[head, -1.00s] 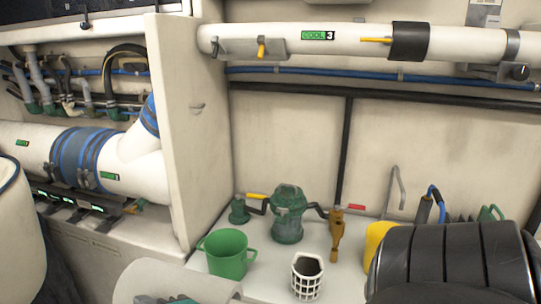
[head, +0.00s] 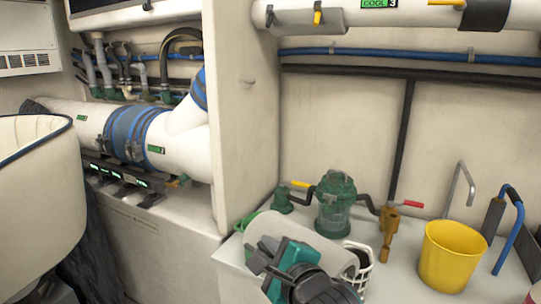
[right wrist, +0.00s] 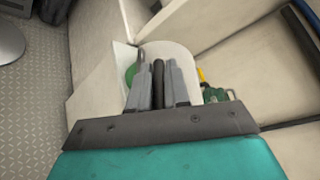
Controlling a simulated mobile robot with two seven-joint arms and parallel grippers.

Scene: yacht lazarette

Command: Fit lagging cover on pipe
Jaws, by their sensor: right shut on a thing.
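The lagging cover (head: 308,244) is a pale grey, curved half-shell. A white pipe (head: 415,18) labelled COOL 3 runs along the back wall, up and to the right of the gripper. A grey curved piece (head: 300,22) sits on its left part and a dark band on its right part. My left gripper is not in view.
A green pump (head: 336,205), a yellow cup (head: 452,256) and a white mesh basket (head: 360,262) stand on the bench. A cream partition (head: 245,130) stands left of the bench.

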